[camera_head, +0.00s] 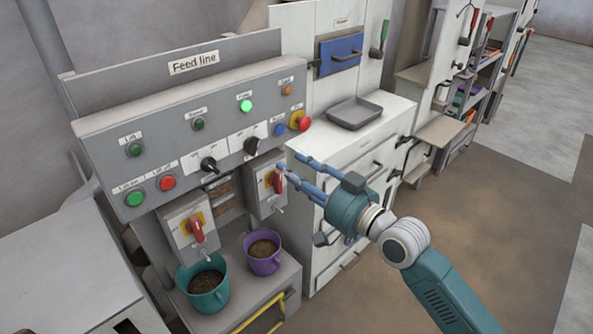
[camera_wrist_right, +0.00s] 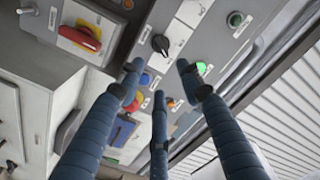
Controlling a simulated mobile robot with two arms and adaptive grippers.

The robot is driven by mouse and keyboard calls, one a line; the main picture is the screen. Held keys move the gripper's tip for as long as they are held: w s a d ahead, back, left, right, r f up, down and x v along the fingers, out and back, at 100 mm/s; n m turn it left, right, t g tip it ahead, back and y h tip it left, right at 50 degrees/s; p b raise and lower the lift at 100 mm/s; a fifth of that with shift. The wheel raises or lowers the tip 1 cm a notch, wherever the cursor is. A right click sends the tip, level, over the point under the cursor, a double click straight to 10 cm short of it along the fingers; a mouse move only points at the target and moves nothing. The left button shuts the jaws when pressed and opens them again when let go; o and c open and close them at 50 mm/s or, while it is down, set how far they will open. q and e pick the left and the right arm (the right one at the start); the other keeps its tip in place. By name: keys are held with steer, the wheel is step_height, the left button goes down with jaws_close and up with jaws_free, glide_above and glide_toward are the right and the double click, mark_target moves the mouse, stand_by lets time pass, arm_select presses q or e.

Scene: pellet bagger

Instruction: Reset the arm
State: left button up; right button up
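My right gripper (camera_head: 292,164) reaches in from the lower right, in front of the feed line panel (camera_head: 215,105). Its blue fingers are spread apart with nothing between them. In the wrist view the fingers of my right gripper (camera_wrist_right: 160,78) also stand apart, with the panel behind them. In the head view the fingertips overlap the right-hand switch box with a red handle (camera_head: 278,182); I cannot tell whether they touch it. My left gripper is in neither view.
A teal bucket (camera_head: 208,298) and a purple bucket (camera_head: 263,262) of pellets stand below the panel. A red mushroom button (camera_head: 304,124) sits at its right end. A grey tray (camera_head: 354,113) lies on the white cabinet (camera_head: 340,150). The floor (camera_head: 480,205) at right is clear.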

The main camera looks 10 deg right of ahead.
steer(key=shift+f, duration=0.1)
steer(key=d+f+m+g+h, duration=0.15)
steer(key=d+f, duration=0.25)
steer(key=f, duration=0.7)
steer(key=d+f+h+b, duration=0.1)
steer(key=d+f+h, duration=0.2)
steer(key=f, duration=0.8)
steer(key=d+f+m+g+h, duration=0.15)
steer(key=d+f, duration=0.25)
steer(key=f, duration=0.8)
steer(key=s+d+f+n+g+h+b, duration=0.1)
steer(key=s+d+f+g, duration=0.1)
steer(key=s+f, duration=0.65)
steer(key=s+d+f+n+g+h, duration=0.15)
steer(key=s+f, duration=0.45)
steer(key=f, duration=0.6)
steer(key=s+f+g, duration=0.2)
steer(key=s+f, duration=0.4)
steer(key=s, duration=0.7)
steer(key=s+d+f+n+g+h+b, duration=0.1)
steer(key=s+f+g, duration=0.1)
steer(key=s+f, duration=0.5)
steer(key=s+f+n+g+h, duration=0.1)
steer(key=s+f+g, duration=0.2)
steer(key=s, duration=1.6)
step_height(320, 180, down, 4)
steer(key=shift+s+d+r, duration=0.2)
steer(key=shift+d, duration=0.05)
